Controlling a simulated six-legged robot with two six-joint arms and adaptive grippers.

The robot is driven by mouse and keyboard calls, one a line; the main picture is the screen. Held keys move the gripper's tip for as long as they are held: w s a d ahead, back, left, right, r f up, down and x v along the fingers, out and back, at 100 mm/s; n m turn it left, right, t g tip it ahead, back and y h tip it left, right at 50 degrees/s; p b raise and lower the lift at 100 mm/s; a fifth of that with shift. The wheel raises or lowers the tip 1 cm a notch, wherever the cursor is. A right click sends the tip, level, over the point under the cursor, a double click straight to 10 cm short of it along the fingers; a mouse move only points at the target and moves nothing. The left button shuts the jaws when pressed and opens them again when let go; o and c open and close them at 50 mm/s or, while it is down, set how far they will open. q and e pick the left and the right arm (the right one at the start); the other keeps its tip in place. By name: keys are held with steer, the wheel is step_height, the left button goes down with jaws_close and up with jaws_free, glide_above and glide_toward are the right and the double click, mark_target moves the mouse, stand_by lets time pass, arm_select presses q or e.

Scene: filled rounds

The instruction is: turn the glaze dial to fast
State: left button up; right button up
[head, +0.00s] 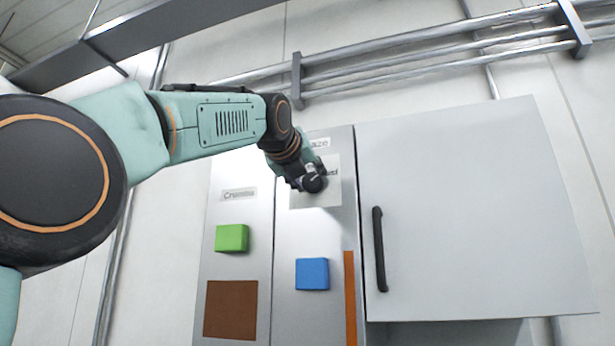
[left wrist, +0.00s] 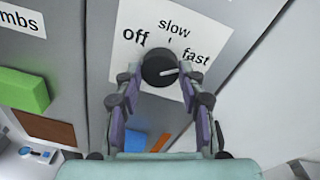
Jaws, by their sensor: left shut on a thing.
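The glaze dial (left wrist: 160,68) is a round black knob on a white plate marked off, slow and fast. Its white pointer line points right, close to the word fast (left wrist: 196,56) and slightly below it. In the head view the dial (head: 314,184) shows beside the fingers, under the partly hidden glaze label (head: 319,143). My left gripper (head: 304,180) reaches the plate from the left. In the left wrist view its two fingers (left wrist: 160,78) stand on either side of the knob, shut on it. My right gripper is in neither view.
A green block (head: 232,238) under the Crumbs label and a blue block (head: 312,274) stick out from the panels below. A brown panel (head: 231,309) and an orange strip (head: 350,297) are lower. A grey cabinet door with a black handle (head: 380,250) is at right. Pipes run above.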

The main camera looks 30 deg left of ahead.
arm_select(q)
steer(key=shift+s+r+m, duration=0.15)
steer(key=shift+r+m, duration=0.2)
steer(key=shift+m, duration=0.25)
steer(key=o, duration=1.2)
steer(key=shift+w+f, duration=0.3)
steer(key=shift+s, duration=0.15)
